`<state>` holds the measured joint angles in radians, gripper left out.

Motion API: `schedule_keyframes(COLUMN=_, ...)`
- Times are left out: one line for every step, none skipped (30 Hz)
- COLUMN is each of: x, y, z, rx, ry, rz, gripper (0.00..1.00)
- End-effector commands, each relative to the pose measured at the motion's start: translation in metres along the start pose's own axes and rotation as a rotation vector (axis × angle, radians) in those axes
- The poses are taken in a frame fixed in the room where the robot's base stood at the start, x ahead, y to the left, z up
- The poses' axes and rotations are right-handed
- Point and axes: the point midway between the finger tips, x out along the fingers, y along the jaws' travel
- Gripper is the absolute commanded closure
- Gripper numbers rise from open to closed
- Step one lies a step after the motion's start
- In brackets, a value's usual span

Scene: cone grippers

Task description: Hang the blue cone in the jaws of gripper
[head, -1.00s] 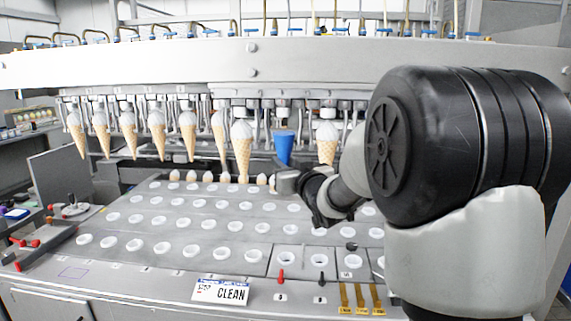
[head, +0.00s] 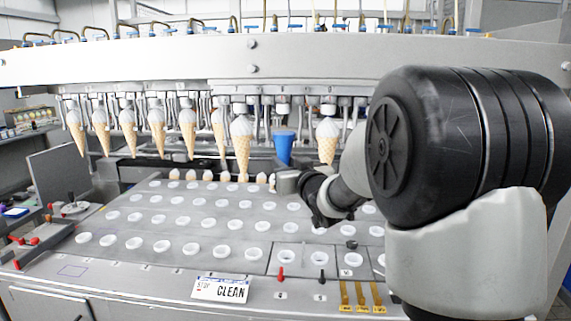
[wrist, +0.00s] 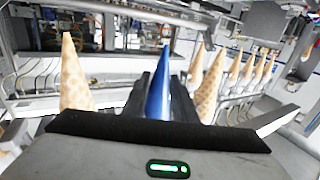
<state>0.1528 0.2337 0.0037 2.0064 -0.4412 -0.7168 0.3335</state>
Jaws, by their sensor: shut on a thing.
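The blue cone (head: 284,147) stands wide end up, in a gap in the row of hanging ice cream cones in the head view. In the wrist view the blue cone (wrist: 158,86) lies between my two dark fingers, its narrow tip pointing up the picture. My gripper (wrist: 154,97) is shut on it. In the head view my wrist (head: 290,182) is just below and right of the cone, and the fingers are hard to make out. The machine's grippers (head: 283,108) hang above the cone's rim. Whether the cone touches their jaws cannot be told.
Ice cream cones hang on both sides of the gap, one close left (head: 241,148) and one close right (head: 327,138). Below is a sloped grey plate (head: 200,215) with rows of white-rimmed holes. A CLEAN sign (head: 220,289) is at its front edge.

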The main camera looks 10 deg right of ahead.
Motion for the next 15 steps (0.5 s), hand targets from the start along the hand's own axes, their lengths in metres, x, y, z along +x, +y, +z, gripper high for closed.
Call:
schedule_keyframes(x=0.0000, y=0.0000, z=0.0004, rx=0.000, ry=0.001, rz=0.000, gripper=0.91)
schedule_keyframes(x=0.0000, y=0.0000, z=0.0005, rx=0.000, ry=0.001, rz=0.000, gripper=0.91)
schedule_keyframes(x=0.0000, y=0.0000, z=0.0007, rx=0.000, ry=0.001, rz=0.000, gripper=0.91)
schedule_keyframes(x=0.0000, y=0.0000, z=0.0008, rx=0.000, ry=0.001, rz=0.000, gripper=0.91)
schedule_keyframes(x=0.0000, y=0.0000, z=0.0008, rx=0.000, ry=0.001, rz=0.000, gripper=0.91)
schedule_keyframes(x=0.0000, y=0.0000, z=0.0007, rx=0.000, ry=0.001, rz=0.000, gripper=0.91)
schedule_keyframes(x=0.0000, y=-0.0001, z=0.0007, rx=0.000, ry=0.001, rz=0.000, gripper=0.91)
schedule_keyframes(x=0.0000, y=-0.0001, z=0.0006, rx=0.000, ry=0.001, rz=0.000, gripper=0.91)
schedule_keyframes(x=0.0000, y=0.0000, z=0.0006, rx=0.000, ry=0.001, rz=0.000, gripper=0.91)
schedule_keyframes(x=0.0000, y=0.0000, z=0.0006, rx=0.000, ry=0.001, rz=0.000, gripper=0.91)
schedule_keyframes(x=0.0000, y=-0.0001, z=0.0006, rx=0.000, ry=0.001, rz=0.000, gripper=0.91)
schedule_keyframes(x=0.0000, y=-0.0001, z=0.0006, rx=0.000, ry=0.001, rz=0.000, gripper=0.91)
schedule_keyframes(x=0.0000, y=0.0000, z=0.0006, rx=0.000, ry=0.001, rz=0.000, gripper=0.70)
schedule_keyframes(x=0.0000, y=-0.0001, z=0.0006, rx=0.000, ry=0.001, rz=0.000, gripper=0.65)
schedule_keyframes(x=0.0000, y=-0.0001, z=0.0007, rx=0.000, ry=0.001, rz=0.000, gripper=0.58)
